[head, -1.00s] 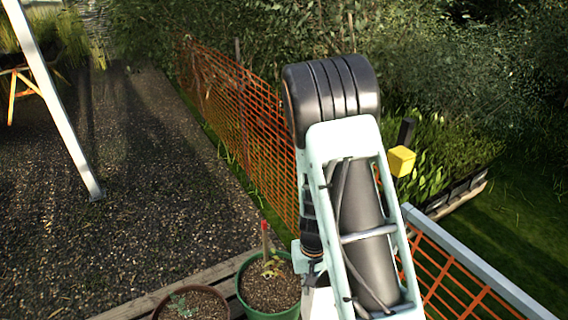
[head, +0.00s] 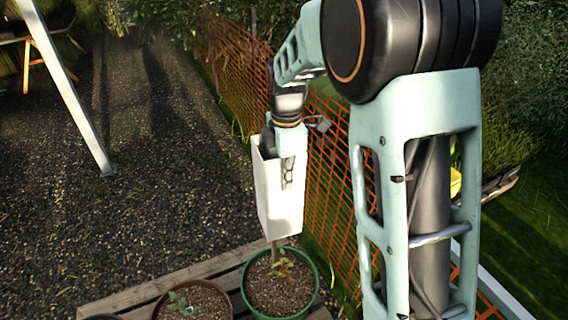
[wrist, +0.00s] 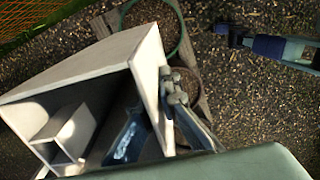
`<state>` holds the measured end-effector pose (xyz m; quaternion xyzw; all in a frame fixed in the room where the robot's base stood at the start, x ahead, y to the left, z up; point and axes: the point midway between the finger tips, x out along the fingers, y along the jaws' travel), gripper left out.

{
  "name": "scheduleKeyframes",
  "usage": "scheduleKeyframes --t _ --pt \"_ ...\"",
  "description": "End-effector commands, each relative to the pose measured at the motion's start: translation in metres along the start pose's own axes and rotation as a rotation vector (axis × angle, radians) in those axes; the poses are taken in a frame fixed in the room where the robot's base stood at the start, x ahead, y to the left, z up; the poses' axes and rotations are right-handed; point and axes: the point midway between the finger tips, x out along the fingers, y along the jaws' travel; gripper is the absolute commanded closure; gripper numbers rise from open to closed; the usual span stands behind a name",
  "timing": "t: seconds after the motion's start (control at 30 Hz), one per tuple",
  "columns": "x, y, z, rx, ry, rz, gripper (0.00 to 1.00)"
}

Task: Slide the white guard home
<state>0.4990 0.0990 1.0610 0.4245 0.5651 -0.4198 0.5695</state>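The white guard (head: 278,205) is a tall square tube, held upright or nearly so above the green pot (head: 316,290). My gripper (head: 284,165) is at its upper end. In the wrist view my gripper (wrist: 150,115) appears shut on one wall of the guard (wrist: 90,68), with one finger inside and one outside. A smaller white square sleeve (wrist: 78,128) shows inside the guard. A small plant (head: 281,268) grows in the green pot. A thin stake (head: 275,250) rises from the soil to the guard's lower edge; its upper part is hidden, and I cannot tell whether it is inside.
A brown pot (head: 226,290) stands left of the green one on wooden slats (head: 110,302). Orange mesh fencing (head: 330,175) runs close behind the guard. A white slanted post (head: 70,90) stands at the left. The gravel (head: 150,200) between is clear.

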Motion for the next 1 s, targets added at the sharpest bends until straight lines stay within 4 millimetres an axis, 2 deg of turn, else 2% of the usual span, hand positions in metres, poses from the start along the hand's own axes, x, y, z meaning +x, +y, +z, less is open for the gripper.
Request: scheduleKeyframes --t 0.1,0.27,0.47,0.8,1.0 --pt "-0.012 0.002 -0.001 -0.076 0.001 0.002 1.0" --pt "-0.013 0.002 -0.002 -0.109 0.002 0.0 1.0" --pt "0.001 0.002 -0.002 -0.107 0.002 0.0 1.0" --pt "0.036 0.001 -0.002 -0.107 0.003 0.001 1.0" --pt "0.043 0.001 -0.002 -0.106 0.002 0.001 1.0"
